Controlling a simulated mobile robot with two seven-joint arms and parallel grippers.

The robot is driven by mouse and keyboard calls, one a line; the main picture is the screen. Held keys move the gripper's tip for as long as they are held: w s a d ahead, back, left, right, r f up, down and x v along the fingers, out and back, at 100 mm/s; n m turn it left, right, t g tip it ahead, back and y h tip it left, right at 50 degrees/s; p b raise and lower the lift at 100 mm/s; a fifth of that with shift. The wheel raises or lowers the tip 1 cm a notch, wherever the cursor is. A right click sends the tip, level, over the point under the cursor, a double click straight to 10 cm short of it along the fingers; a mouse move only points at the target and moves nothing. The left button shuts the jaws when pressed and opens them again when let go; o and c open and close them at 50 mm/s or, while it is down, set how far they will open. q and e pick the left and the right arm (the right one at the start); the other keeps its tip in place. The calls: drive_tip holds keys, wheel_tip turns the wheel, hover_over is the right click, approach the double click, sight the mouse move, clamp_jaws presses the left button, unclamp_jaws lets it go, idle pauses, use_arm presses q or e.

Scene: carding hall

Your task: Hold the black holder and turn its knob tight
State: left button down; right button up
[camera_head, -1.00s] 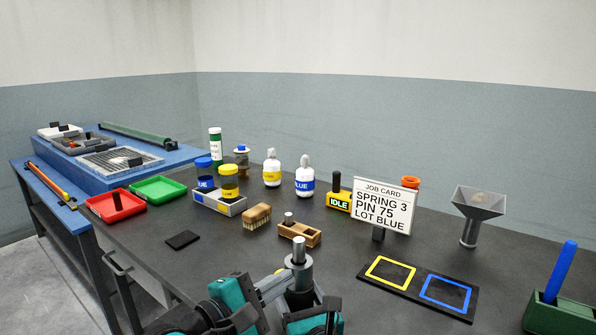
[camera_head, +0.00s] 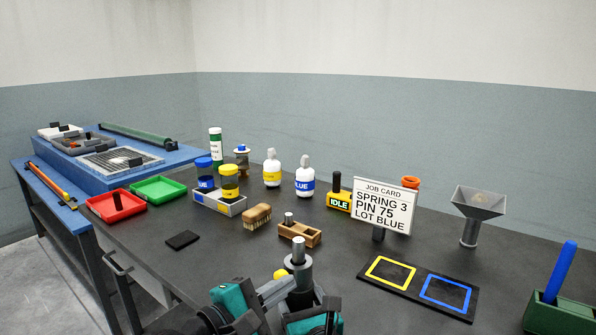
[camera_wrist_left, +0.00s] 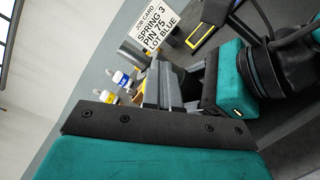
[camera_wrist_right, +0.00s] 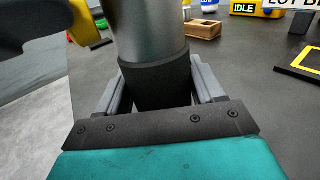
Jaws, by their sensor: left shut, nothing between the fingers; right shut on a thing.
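The black holder (camera_head: 301,297) stands upright at the front middle of the bench, a grey metal cylinder (camera_head: 298,264) rising from it. My right gripper (camera_head: 308,302) is shut around its black lower body, which fills the space between the fingers in the right wrist view (camera_wrist_right: 155,82). A yellow knob (camera_head: 281,274) shows at the holder's left side, and in the right wrist view (camera_wrist_right: 83,24) at upper left. My left gripper (camera_head: 286,287) is shut and empty close beside the knob; whether it touches it I cannot tell.
A wooden block with a pin (camera_head: 300,235) and a brush (camera_head: 257,216) lie just behind. The job card (camera_head: 384,206) and a mat with yellow and blue squares (camera_head: 404,295) are to the right. The bench left of my arms is mostly clear, with one black pad (camera_head: 182,240).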

use_arm(q)
drive_tip(key=shift+w+a+f, duration=0.1)
drive_tip(key=shift+a+f, duration=0.05)
use_arm(e)
drive_tip(key=shift+s+a+f, duration=0.1)
drive_tip(key=shift+s+a, duration=0.05)
drive_tip(key=shift+a, duration=0.05)
use_arm(q)
drive_tip(key=v, duration=0.6)
drive_tip(key=shift+s+d+r, duration=0.25)
drive_tip(key=shift+s+r, duration=0.05)
drive_tip(key=shift+r, duration=0.05)
use_arm(e)
drive_tip(key=shift+d, duration=0.15)
use_arm(q)
drive_tip(key=x, duration=0.6)
drive_tip(key=shift+w+a+f, duration=0.15)
drive_tip(key=shift+w+a, duration=0.05)
use_arm(e)
drive_tip(key=shift+d, duration=0.1)
